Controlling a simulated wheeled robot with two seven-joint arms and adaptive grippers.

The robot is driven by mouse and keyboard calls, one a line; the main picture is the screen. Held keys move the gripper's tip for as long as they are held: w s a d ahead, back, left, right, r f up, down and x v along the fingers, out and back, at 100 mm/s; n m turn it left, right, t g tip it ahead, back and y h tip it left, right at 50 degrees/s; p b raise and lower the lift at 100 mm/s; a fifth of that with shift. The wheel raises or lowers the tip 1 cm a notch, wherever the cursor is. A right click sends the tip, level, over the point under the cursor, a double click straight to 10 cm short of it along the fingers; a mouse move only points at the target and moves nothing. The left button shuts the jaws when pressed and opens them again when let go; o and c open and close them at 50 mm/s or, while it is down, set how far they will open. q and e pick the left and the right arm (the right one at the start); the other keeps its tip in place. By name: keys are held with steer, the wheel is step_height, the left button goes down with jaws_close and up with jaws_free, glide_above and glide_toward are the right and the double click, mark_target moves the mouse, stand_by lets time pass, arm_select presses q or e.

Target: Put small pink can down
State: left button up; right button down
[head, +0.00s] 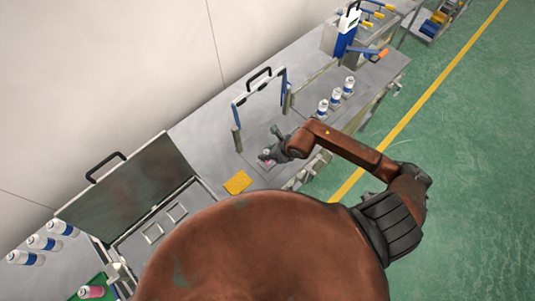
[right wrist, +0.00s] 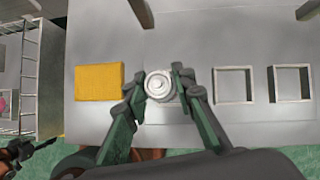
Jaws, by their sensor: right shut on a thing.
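My right gripper (head: 268,157) is low over the grey bench, near the blue-and-grey frame. In the right wrist view its two fingers (right wrist: 158,88) are shut on the sides of a small can (right wrist: 159,84), seen from above with a round pale top. A hint of pink shows at the gripper in the head view, but the can is mostly hidden there. Whether its base touches the bench cannot be told. My left gripper (right wrist: 30,148) seems to show, dark and small, at the lower left of the right wrist view; its jaws are unclear.
A yellow pad (head: 237,183) lies beside the gripper. Two empty square frames (right wrist: 233,70) (right wrist: 291,69) sit to the right in the wrist view. Several blue-and-white cans (head: 335,98) stand behind. Another pink can (head: 92,291) is at the lower left, near an open-lidded case (head: 125,188).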

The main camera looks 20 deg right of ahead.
steer(key=shift+w+d+f, duration=0.3)
steer(key=shift+d+f, duration=0.05)
steer(key=shift+f, duration=0.25)
step_height(320, 180, down, 3)
steer(key=shift+w+r+p, duration=0.1)
steer(key=shift+p, duration=0.75)
steer(key=shift+f, duration=0.25)
steer(key=c, duration=1.6)
jaws_free()
steer(key=b+v, duration=0.2)
steer(key=v, duration=1)
steer(key=shift+d, duration=0.1)
